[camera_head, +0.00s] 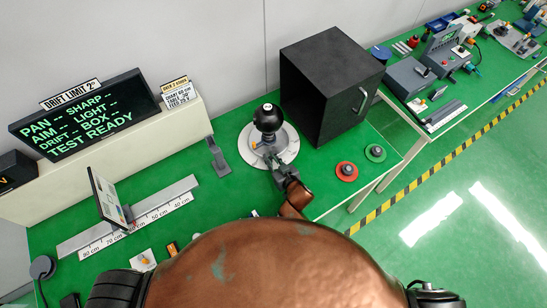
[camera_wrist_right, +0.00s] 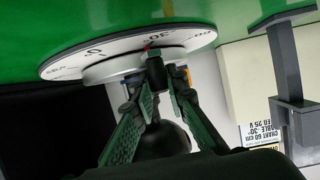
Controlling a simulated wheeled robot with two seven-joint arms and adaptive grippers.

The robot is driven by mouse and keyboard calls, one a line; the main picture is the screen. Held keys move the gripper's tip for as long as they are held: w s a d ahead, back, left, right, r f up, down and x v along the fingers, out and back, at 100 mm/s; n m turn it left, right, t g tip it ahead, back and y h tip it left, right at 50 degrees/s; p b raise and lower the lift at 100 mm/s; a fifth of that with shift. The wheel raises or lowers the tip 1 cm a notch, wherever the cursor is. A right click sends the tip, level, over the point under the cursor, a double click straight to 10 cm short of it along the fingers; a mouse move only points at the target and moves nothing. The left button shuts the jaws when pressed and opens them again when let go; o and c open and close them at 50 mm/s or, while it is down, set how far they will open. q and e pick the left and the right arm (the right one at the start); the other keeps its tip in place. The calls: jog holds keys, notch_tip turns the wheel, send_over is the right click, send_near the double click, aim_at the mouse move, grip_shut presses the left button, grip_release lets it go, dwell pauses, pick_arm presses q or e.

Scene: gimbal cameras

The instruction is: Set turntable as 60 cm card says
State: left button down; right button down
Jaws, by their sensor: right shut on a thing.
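The turntable (camera_head: 247,155) is a pale round disc with a black ball-shaped camera (camera_head: 268,118) on it. In the right wrist view its marked rim (camera_wrist_right: 90,60) shows upside down, with a small red mark beside the number that looks like 30. My right gripper (camera_head: 279,166) is at the turntable's front edge, its fingers (camera_wrist_right: 162,85) shut on a dark block-like handle (camera_wrist_right: 156,72) at the rim. My left gripper is out of view.
A chart stand (camera_head: 104,199) sits on the scaled rail (camera_head: 75,244), near the 60 cm label. A black box (camera_head: 325,85) stands close behind right of the turntable. A screen (camera_head: 83,116) reads TEST READY.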

jog(key=shift+a, duration=0.25)
dwell(0.3)
jog(key=c, duration=1.9)
grip_release()
jog(key=v, duration=1.2)
jog(key=shift+d, duration=0.15)
